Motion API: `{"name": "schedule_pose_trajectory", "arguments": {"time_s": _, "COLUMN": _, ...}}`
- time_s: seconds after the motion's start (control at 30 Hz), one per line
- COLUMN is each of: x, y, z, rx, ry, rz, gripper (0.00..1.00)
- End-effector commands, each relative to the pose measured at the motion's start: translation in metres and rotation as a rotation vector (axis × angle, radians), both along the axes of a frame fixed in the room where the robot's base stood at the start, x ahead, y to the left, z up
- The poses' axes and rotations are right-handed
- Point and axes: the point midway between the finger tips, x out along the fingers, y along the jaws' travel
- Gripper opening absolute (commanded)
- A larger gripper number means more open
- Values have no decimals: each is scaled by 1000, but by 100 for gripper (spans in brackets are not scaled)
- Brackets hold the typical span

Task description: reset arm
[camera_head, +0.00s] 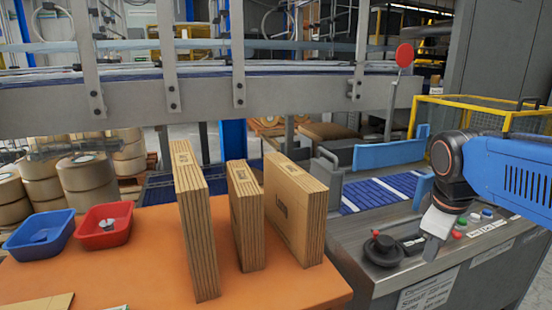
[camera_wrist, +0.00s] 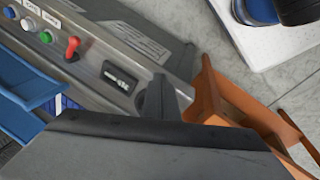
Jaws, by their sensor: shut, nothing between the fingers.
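My gripper (camera_head: 434,236) hangs at the right of the head view, at the end of my blue arm. It points down over the control panel (camera_head: 345,235) and its fingers are shut with nothing between them. In the wrist view a broad grey part of my gripper (camera_wrist: 150,150) fills the bottom and hides what lies below it. The panel's black knob (camera_head: 383,250) is left of the gripper in the head view. Coloured buttons, including a green one (camera_head: 457,234), are to its right. I cannot tell the exact height of the fingertips above the panel.
An orange table (camera_head: 150,260) bears three upright stacks of flat cardboard (camera_head: 295,210), a blue bin (camera_head: 40,234) and a red bin (camera_head: 104,226). A conveyor frame (camera_head: 200,95) runs behind. A yellow guard (camera_head: 480,104) is at right.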

Motion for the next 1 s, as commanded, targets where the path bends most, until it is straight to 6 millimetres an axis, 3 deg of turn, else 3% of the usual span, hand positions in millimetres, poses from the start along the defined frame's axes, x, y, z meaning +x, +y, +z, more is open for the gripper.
{"name": "schedule_pose_trajectory", "arguments": {"time_s": 0.2, "x": -53, "y": 27, "z": -39, "rx": 156, "ry": -121, "rz": -302, "gripper": 0}}
{"name": "schedule_pose_trajectory", "arguments": {"time_s": 0.4, "x": -87, "y": 43, "z": -72, "rx": 290, "ry": -190, "rz": -535, "gripper": 0}}
{"name": "schedule_pose_trajectory", "arguments": {"time_s": 0.6, "x": -100, "y": 50, "z": -87, "rx": 355, "ry": -215, "rz": -642, "gripper": 0}}
{"name": "schedule_pose_trajectory", "arguments": {"time_s": 1.0, "x": -101, "y": 50, "z": -88, "rx": 361, "ry": -216, "rz": -653, "gripper": 0}}
